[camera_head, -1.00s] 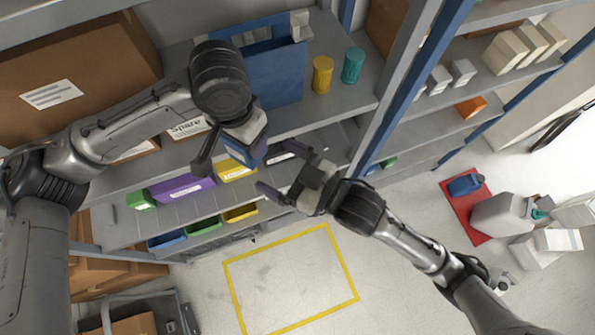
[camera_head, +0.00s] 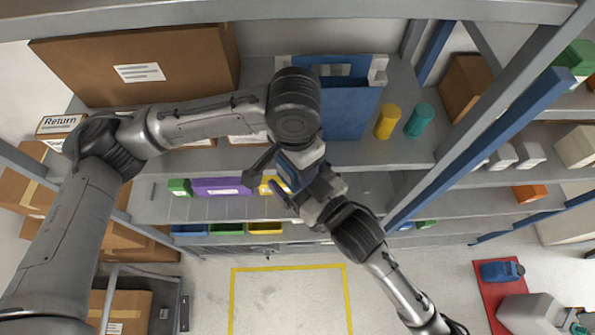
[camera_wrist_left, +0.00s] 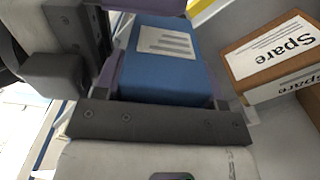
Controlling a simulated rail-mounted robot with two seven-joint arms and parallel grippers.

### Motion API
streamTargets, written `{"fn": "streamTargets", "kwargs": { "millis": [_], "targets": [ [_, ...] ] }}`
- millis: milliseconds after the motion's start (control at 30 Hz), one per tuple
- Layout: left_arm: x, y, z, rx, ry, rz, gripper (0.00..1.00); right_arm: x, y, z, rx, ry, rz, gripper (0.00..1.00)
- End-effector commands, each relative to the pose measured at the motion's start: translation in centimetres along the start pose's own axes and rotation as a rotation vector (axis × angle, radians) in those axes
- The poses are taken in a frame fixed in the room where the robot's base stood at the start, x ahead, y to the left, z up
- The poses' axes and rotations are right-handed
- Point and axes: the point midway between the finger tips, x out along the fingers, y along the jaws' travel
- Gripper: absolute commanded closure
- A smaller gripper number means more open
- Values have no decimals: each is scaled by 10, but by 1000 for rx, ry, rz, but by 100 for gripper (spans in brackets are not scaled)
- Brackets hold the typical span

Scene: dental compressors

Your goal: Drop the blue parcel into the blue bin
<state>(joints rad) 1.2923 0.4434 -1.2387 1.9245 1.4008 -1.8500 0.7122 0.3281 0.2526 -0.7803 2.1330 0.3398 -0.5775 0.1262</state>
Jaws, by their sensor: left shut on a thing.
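The blue parcel (camera_wrist_left: 165,75) has a white label and is held in my left gripper (camera_wrist_left: 163,85). In the head view the parcel (camera_head: 288,174) shows only in part between the two grippers. My left gripper (camera_head: 292,172) is shut on it in front of the shelves. My right gripper (camera_head: 300,186) is right at the parcel from the lower right; its fingers are largely hidden, so whether they touch or close on it is unclear. A large blue bin (camera_head: 350,112) with a handle cutout stands on the upper shelf. A small blue bin (camera_head: 190,230) sits on a lower shelf.
A yellow canister (camera_head: 387,122) and a teal canister (camera_head: 419,120) stand right of the large bin. A big cardboard box (camera_head: 140,70) is at left. Purple (camera_head: 222,186) and green (camera_head: 226,229) bins line lower shelves. The floor inside the yellow outline (camera_head: 290,268) is clear.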

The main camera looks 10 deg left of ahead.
Motion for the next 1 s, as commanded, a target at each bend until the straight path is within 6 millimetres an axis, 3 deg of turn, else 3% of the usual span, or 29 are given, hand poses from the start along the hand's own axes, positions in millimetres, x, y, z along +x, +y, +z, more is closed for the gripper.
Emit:
{"fn": "streamTargets", "kwargs": {
  "millis": [600, 633, 900, 1000],
  "targets": [
    [-1, -1, -2, -3, 7, -1, 64, 0, -5, -1, 3, 4, -10, 65],
    [-1, -1, -2, -3, 8, -1, 33, 0, -5, -2, 3, 5, -10, 67],
    [-1, 0, -1, 0, 6, 1, 7, 0, -3, -1, 2, 3, -6, 66],
    [-1, 1, -1, 1, 5, 2, 6, 0, -2, -1, 2, 3, -5, 66]
  ]
}}
